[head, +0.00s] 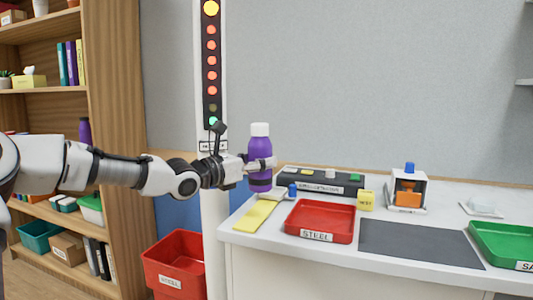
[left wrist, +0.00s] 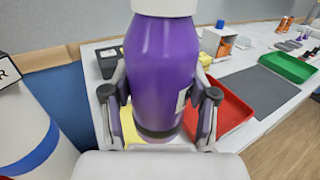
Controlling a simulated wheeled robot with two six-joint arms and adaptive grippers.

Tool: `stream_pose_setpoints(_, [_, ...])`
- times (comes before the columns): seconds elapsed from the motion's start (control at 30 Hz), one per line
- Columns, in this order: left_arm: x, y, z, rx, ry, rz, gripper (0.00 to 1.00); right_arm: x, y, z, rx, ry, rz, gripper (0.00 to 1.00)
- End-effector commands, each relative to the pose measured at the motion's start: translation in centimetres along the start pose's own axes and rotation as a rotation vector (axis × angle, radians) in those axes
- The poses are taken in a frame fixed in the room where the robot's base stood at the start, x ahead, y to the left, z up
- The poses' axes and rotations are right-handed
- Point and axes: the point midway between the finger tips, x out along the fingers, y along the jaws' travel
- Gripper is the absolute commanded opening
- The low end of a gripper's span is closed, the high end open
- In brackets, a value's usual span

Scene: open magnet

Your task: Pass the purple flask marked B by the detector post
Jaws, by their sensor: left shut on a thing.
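A purple flask (head: 260,163) with a white cap is held upright by my left gripper (head: 258,166), in front of the detector post. It fills the middle of the left wrist view (left wrist: 164,70), with the fingers (left wrist: 164,105) on both sides of it. A pale label edge shows on its side, but I cannot read a letter. The detector post (head: 214,240) is a white column. It carries a dark strip of lights (head: 211,60), with a yellow lamp on top, several red ones below and a green one near the bottom. My right gripper is not in view.
The white table holds a red STEEL tray (head: 319,237), a green tray (head: 505,262), a dark mat (head: 420,243), a black device (head: 320,188) and a yellow block (head: 366,201). A red bin (head: 172,281) stands left of the post. A shelf (head: 119,130) stands at left.

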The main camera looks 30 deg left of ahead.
Motion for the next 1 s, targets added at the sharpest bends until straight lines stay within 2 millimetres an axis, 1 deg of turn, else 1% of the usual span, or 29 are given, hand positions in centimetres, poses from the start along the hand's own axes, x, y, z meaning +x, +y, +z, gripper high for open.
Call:
stream_pose_setpoints(0.03, [-0.1, 0.1, -0.6, 0.000, 0.000, 0.001, 0.13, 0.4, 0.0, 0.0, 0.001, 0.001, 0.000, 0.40])
stream_pose_setpoints(0.17, [0.0, 0.3, -0.7, 0.001, 0.002, 0.002, 0.13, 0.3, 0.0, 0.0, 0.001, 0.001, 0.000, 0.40])
stream_pose_setpoints(0.27, [0.5, 0.6, -0.6, 0.002, 0.003, 0.004, 0.13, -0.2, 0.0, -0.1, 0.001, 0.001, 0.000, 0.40])
stream_pose_setpoints(0.47, [2.0, 1.4, -0.4, 0.002, 0.004, 0.004, 0.13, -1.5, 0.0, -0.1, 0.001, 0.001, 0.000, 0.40])
stream_pose_setpoints(1.0, [6.1, 3.5, -0.2, 0.001, 0.003, 0.004, 0.13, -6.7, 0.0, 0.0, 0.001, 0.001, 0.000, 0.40])
